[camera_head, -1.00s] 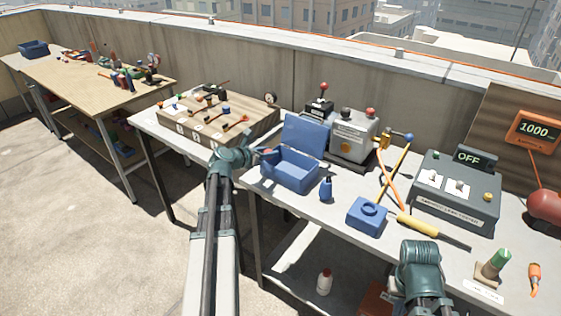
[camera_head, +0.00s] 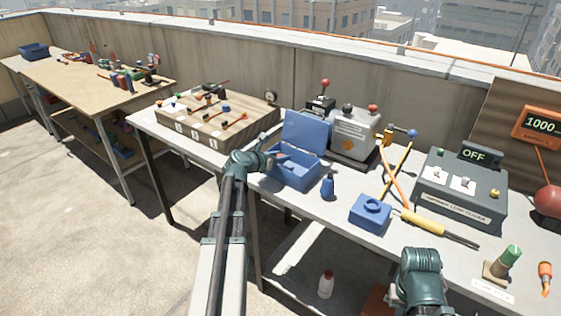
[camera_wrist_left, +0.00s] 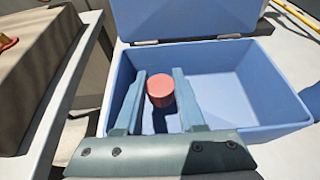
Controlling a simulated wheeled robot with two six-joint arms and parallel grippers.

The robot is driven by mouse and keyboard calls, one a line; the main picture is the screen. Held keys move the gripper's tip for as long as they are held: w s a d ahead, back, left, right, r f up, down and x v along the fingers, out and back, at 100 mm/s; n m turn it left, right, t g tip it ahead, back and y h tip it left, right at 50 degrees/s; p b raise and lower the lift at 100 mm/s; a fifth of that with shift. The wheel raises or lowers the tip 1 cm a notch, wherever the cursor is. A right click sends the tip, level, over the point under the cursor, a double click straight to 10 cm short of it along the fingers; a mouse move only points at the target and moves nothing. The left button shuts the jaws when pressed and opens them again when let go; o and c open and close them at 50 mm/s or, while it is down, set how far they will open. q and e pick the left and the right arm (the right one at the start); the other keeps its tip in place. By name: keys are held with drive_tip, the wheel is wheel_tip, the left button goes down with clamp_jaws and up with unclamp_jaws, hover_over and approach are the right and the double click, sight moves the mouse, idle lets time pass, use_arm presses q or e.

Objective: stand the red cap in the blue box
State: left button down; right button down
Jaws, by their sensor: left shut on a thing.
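The blue box (camera_head: 296,178) stands on the grey bench with its lid (camera_head: 307,135) open at the back. In the left wrist view the box (camera_wrist_left: 235,88) fills the middle. My left gripper (camera_head: 272,160) reaches in over the box's left side. Its two fingers (camera_wrist_left: 161,92) are shut on the red cap (camera_wrist_left: 160,90), one on each side, inside the box's left part. The cap looks upright, round top up. I cannot tell whether its base touches the box floor. My right gripper's fingers do not show.
A blue bottle (camera_head: 328,187) and a blue block with a round hole (camera_head: 370,213) stand right of the box. A grey machine (camera_head: 355,134) is behind it, and a wooden board with tools (camera_head: 215,118) to the left. A yellow-handled tool (camera_head: 424,222) lies further right.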

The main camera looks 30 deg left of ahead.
use_arm(q)
drive_tip(key=shift+r, duration=0.1)
drive_tip(key=shift+f, duration=0.3)
drive_tip(key=shift+s+f+b, duration=0.1)
drive_tip(key=shift+f+b, duration=0.05)
drive_tip(key=shift+b, duration=0.35)
drive_tip(key=shift+s+d, duration=0.15)
drive_tip(key=c, duration=0.5)
unclamp_jaws()
drive_tip(key=shift+r+p, duration=0.45)
drive_tip(key=shift+p, duration=0.1)
drive_tip(key=p+v, duration=0.4)
drive_tip(key=v, duration=0.7)
drive_tip(key=shift+s+a+r+p, duration=0.2)
drive_tip(key=shift+a+r+p, duration=0.05)
drive_tip(key=shift+p, duration=0.05)
